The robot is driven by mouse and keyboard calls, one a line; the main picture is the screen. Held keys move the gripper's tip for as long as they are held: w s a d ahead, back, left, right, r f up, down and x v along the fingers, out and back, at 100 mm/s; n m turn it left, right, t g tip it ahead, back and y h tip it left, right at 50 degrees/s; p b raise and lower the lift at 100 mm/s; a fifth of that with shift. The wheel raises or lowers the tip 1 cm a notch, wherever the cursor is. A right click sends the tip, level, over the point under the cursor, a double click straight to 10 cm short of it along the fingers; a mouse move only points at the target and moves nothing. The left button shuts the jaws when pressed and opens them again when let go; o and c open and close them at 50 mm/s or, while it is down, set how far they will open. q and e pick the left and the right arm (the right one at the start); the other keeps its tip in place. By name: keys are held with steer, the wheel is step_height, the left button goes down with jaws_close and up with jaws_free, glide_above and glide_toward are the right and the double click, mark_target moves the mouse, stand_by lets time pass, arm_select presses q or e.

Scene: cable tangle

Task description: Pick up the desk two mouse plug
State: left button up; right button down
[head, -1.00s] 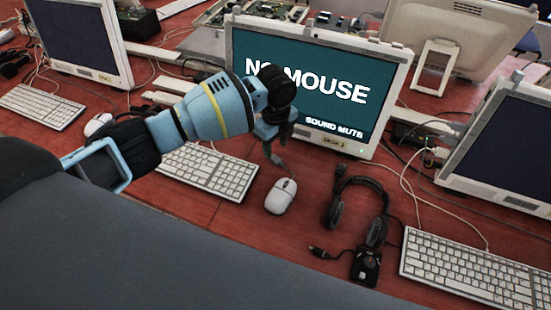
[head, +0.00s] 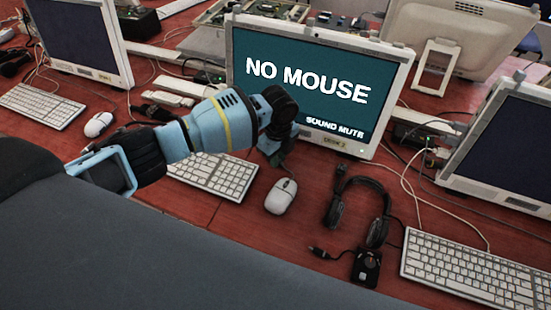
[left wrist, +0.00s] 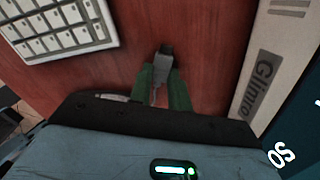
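The desk two mouse plug shows in the left wrist view as a small grey plug (left wrist: 163,62) with a dark tip, over the red desk, its cable running back between my fingers. My left gripper (left wrist: 163,82) has its two fingers apart, one on each side of the plug's rear. I cannot tell whether either finger touches it. In the head view my left gripper (head: 278,155) is low in front of the "NO MOUSE" monitor (head: 315,80) and mostly hides the plug. The white mouse (head: 281,196) lies just in front of it. My right gripper is not in view.
A white keyboard (head: 215,175) lies under my left forearm. A black headset (head: 360,210) and a small black box (head: 366,268) with a cable lie to the right. Another keyboard (head: 470,268) and monitor (head: 505,140) stand further right. Red desk is bare around the mouse.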

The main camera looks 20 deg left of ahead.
arm_select(q)
jaws_close()
step_height(320, 180, up, 10)
steer(key=shift+p, duration=0.45)
